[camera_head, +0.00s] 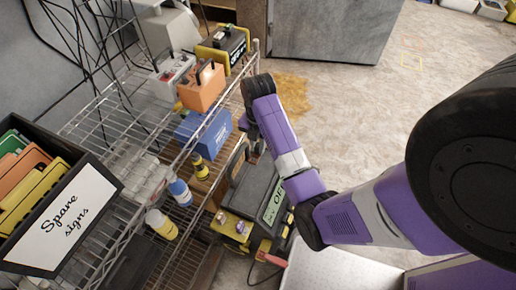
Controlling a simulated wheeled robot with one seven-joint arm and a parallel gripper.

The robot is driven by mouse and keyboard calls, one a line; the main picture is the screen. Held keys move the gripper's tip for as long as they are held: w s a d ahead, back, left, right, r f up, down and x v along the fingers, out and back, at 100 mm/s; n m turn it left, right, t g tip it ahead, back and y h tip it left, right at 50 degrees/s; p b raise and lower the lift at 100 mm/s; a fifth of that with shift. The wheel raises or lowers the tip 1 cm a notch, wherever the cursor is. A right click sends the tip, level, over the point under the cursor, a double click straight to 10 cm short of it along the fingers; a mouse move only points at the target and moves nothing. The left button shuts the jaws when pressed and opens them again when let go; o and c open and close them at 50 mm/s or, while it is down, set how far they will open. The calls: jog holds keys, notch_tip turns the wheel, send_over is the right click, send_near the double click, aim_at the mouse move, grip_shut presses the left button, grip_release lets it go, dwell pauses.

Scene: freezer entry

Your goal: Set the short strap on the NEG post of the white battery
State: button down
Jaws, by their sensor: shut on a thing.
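The white battery (173,82) stands on the top shelf of the wire rack, with a dark handle and a small red part on top. Its NEG post cannot be told apart at this size. My gripper (246,122) is low at the right edge of the rack, to the right of and below the white battery and apart from it. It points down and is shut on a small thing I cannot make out. I cannot pick out the short strap; my wrist and the gripper's small size hide what is between the fingers.
An orange battery (203,90) stands beside the white one, with a black and yellow unit (222,46) behind. A blue box (205,130) is below. The sign bin (62,218) sits front left. A rack post (256,52) rises near my wrist.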

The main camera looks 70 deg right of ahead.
aim_at(258, 145)
jog(key=shift+r+p, duration=0.5)
jog(key=shift+r+p, duration=0.55)
jog(key=shift+p, duration=0.2)
jog(key=shift+r+p, duration=0.8)
jog(key=shift+r, duration=0.1)
